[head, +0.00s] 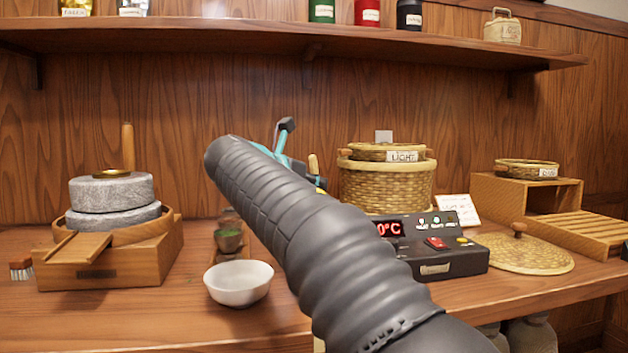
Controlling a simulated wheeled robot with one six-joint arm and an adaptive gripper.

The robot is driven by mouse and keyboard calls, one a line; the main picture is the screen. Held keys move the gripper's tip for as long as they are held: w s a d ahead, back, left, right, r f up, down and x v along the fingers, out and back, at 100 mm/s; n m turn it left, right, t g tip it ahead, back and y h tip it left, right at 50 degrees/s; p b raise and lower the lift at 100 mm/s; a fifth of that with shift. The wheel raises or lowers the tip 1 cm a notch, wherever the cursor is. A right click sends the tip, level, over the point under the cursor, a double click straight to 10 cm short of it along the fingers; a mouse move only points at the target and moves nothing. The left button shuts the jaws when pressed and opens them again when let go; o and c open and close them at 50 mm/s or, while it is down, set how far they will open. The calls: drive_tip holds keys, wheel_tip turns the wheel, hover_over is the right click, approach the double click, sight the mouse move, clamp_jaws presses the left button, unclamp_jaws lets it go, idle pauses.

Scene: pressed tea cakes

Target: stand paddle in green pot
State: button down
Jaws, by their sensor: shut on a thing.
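The green pot (229,241) is a small dark green vessel on the counter, left of my arm and behind a white bowl. My gripper (296,148) is mostly hidden behind my own arm; only some teal and black parts show above it. A short light wooden end (313,164) sticks up beside these parts, apparently the paddle held in the jaws. The rest of the paddle and the fingertips' contact are hidden. The gripper is to the right of the pot in the picture and higher.
The white bowl (239,283) stands in front of the pot. A stone mill (110,195) is on the left. A lidded basket (386,188), a control box (432,250) and a woven lid (522,254) are on the right. A shelf (280,38) runs above.

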drive_tip(key=shift+f, duration=0.25)
drive_tip(key=c, duration=1.2)
unclamp_jaws()
drive_tip(key=shift+s, duration=0.1)
drive_tip(key=v, duration=1.2)
drive_tip(key=shift+a, duration=0.1)
